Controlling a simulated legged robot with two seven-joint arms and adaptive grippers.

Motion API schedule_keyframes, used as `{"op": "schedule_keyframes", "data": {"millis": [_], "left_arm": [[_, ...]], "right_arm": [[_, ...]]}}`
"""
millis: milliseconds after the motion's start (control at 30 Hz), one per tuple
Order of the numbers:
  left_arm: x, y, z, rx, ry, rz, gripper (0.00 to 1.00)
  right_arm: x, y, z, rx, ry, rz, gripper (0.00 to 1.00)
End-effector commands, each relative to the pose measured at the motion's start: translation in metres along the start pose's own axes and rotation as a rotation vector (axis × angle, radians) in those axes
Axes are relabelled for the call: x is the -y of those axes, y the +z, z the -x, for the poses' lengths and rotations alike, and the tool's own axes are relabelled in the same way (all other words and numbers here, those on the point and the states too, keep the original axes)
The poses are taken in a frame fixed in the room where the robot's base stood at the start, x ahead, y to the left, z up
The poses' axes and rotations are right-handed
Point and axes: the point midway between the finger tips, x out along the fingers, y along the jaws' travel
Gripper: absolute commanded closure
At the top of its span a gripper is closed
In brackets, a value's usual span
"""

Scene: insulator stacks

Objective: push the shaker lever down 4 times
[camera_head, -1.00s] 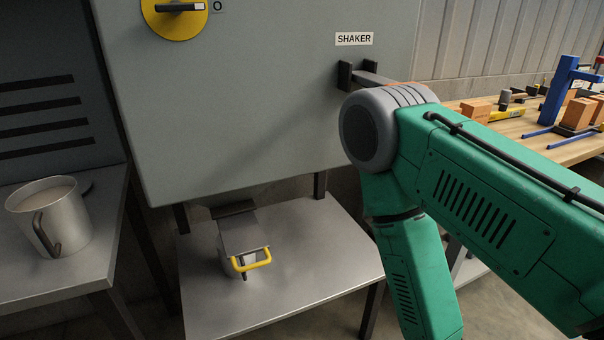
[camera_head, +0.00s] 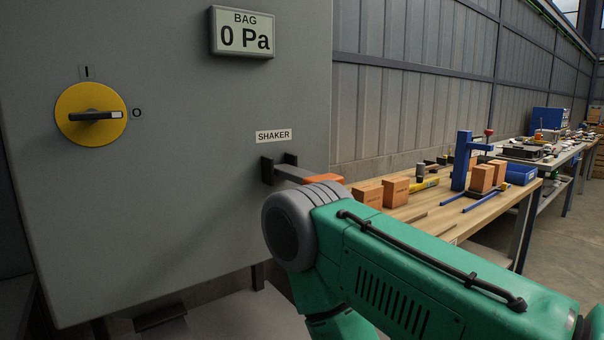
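The shaker lever (camera_head: 293,173) is a grey bar that sticks out to the right from a dark bracket on the grey cabinet (camera_head: 200,200), below the SHAKER label (camera_head: 273,136). An orange part shows at its outer end, just above my arm's round grey joint. My green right arm comes in from the right and covers the space below and beyond the lever's end. Its gripper is hidden, so I cannot see whether it touches the lever. My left gripper is not in view.
A yellow rotary switch (camera_head: 91,115) and a display reading 0 Pa (camera_head: 243,34) are on the cabinet front. A wooden workbench (camera_head: 440,205) with orange blocks (camera_head: 396,191) and a blue stand (camera_head: 462,160) is to the right.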

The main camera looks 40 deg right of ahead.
Motion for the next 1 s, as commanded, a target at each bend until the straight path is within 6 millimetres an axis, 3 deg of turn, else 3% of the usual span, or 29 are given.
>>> {"op": "schedule_keyframes", "data": {"millis": [33,200,1000], "left_arm": [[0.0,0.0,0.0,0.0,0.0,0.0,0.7],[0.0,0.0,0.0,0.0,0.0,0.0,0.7],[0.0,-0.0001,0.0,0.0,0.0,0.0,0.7]], "right_arm": [[0.0,0.0,0.0,0.0,0.0,0.0,0.39],[0.0,0.0,0.0,0.0,0.0,0.0,0.98],[0.0,0.0,0.0,0.0,0.0,0.0,1.0]]}}
